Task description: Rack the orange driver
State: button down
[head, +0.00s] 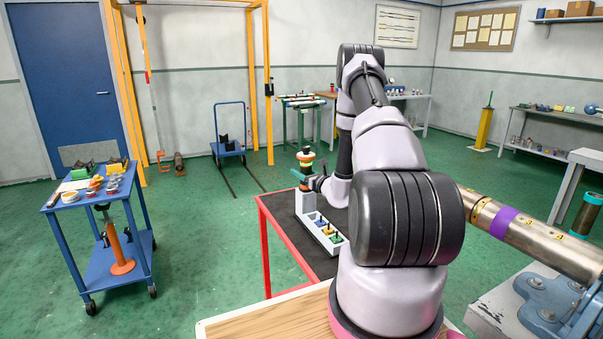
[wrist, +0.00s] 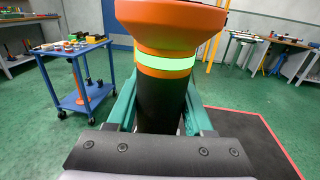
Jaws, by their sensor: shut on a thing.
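My gripper (head: 303,176) has teal fingers, shut on the orange driver (head: 306,155). In the wrist view the driver (wrist: 165,45) has a wide orange top, a pale green band and a black body. The fingers (wrist: 160,108) clasp the black body on both sides, and the driver looks roughly upright. In the head view, a white and grey rack (head: 305,203) stands just below the driver, with small coloured pieces along its low base. I cannot tell whether the driver touches the rack's raised grey end. The driver's lower end is hidden.
The rack stands on a dark-topped table (head: 285,225) with a red frame. A blue cart (head: 75,215) with small parts stands at the left. A steel pipe (head: 535,235) in a blue vise (head: 550,300) is at the right. Green floor lies open between cart and table.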

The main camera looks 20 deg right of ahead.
dwell(0.3)
jog(key=shift+c, duration=1.1)
grip_release()
jog(key=shift+s+f, duration=0.1)
jog(key=s+d, duration=0.2)
jog(key=s, duration=0.8)
jog(key=shift+s, duration=0.25)
